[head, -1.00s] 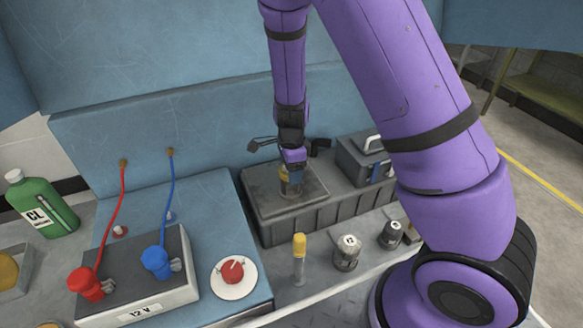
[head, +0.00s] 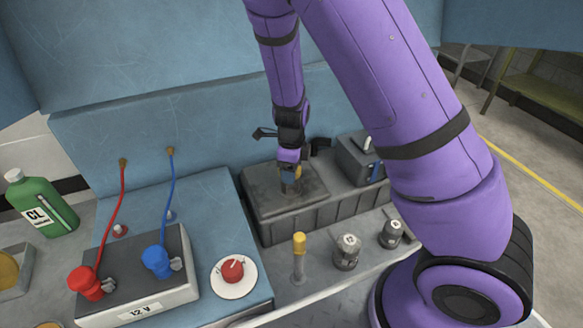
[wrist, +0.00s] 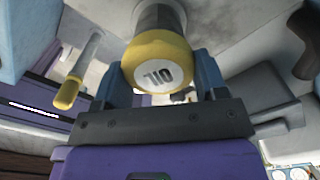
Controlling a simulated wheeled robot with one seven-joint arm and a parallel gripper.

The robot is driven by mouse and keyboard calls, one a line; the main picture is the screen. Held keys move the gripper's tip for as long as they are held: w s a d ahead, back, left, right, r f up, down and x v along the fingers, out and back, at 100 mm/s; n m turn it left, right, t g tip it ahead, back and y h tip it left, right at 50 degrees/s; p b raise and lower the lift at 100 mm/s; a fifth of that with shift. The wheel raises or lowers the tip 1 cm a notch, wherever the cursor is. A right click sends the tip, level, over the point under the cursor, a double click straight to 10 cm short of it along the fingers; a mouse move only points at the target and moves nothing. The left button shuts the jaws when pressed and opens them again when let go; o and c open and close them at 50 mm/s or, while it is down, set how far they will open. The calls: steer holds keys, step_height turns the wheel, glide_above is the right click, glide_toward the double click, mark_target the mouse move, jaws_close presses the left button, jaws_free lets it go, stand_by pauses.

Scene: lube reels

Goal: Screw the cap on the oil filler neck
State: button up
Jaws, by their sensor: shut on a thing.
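The yellow oil cap (wrist: 157,62), with a white disc reading OIL, sits between the two blue fingers of my gripper (wrist: 163,82) in the wrist view. My gripper is shut on it. The grey filler neck (wrist: 160,16) lines up with the cap right behind it; whether the threads are engaged cannot be told. In the head view my gripper (head: 291,178) points down over the neck (head: 289,188) on the grey engine cover (head: 265,191). Only a little yellow of the cap (head: 298,174) shows beside the fingers.
A yellow-topped dipstick (head: 299,258) and two grey capped reservoirs (head: 347,252) (head: 391,233) stand in front of the cover. A grey box with a handle (head: 352,160) is at its right. The battery (head: 140,285) and green bottle (head: 42,205) are at left.

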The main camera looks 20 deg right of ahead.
steer(key=shift+m, duration=0.7)
steer(key=o, duration=1)
steer(key=shift+o, duration=0.4)
steer(key=shift+r, duration=0.1)
steer(key=shift+r, duration=2.95)
